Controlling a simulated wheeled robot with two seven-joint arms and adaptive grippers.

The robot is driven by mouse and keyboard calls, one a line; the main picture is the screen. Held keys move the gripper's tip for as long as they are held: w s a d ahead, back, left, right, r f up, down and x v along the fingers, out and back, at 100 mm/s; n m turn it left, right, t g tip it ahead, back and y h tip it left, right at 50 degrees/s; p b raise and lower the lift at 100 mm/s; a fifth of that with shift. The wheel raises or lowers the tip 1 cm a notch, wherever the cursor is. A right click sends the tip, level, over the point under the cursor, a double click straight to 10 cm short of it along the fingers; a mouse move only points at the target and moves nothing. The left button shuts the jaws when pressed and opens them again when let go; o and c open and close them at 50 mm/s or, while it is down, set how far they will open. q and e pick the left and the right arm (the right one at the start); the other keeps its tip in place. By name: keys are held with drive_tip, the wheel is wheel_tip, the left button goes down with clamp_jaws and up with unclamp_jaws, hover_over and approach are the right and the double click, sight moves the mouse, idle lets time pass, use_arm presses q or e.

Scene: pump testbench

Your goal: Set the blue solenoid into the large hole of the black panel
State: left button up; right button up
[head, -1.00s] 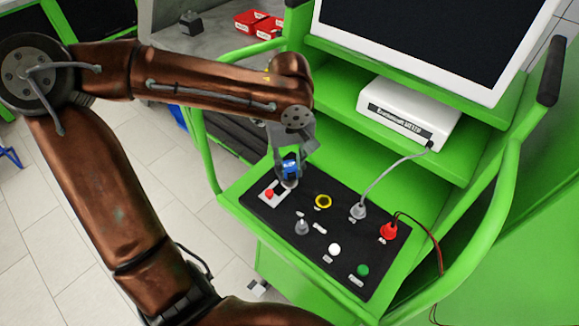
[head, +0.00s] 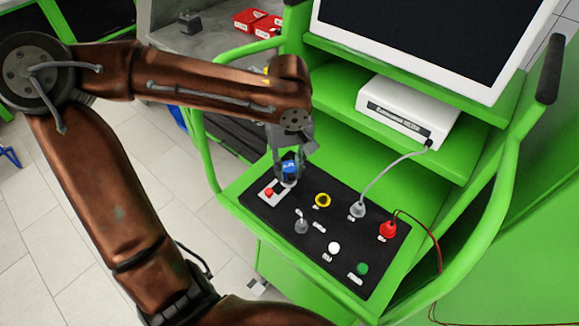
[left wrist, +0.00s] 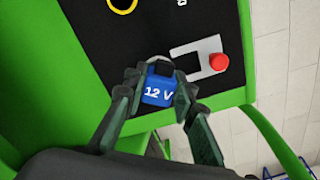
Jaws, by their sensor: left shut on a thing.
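The blue solenoid (head: 290,167), marked "12 V" in the left wrist view (left wrist: 158,92), is held between the fingers of my left gripper (head: 289,171). The gripper is shut on its sides and points down at the back left corner of the black panel (head: 312,229). The solenoid looks upright, over or at the panel, beside the red button (head: 268,192). I cannot tell whether its lower end is in a hole. The large hole does not show clearly; the solenoid and fingers cover that spot. My right gripper is not in view.
On the panel are a yellow ring (head: 322,200), a grey plug with cable (head: 357,209), a red plug (head: 388,230), a toggle switch (head: 301,226), and white and green buttons (head: 363,269). Green rails (head: 203,150) flank the panel. A white meter (head: 408,110) stands behind.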

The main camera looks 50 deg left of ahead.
use_arm(q)
drive_tip(key=shift+f, duration=0.7)
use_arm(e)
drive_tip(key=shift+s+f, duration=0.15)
use_arm(q)
drive_tip(key=o, duration=1)
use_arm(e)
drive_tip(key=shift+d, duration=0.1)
use_arm(q)
drive_tip(key=shift+o, duration=0.8)
drive_tip(key=shift+o, duration=1.3)
drive_tip(key=shift+r, duration=0.1)
drive_tip(key=shift+r+p, duration=2.65)
drive_tip(key=shift+r, duration=1.3)
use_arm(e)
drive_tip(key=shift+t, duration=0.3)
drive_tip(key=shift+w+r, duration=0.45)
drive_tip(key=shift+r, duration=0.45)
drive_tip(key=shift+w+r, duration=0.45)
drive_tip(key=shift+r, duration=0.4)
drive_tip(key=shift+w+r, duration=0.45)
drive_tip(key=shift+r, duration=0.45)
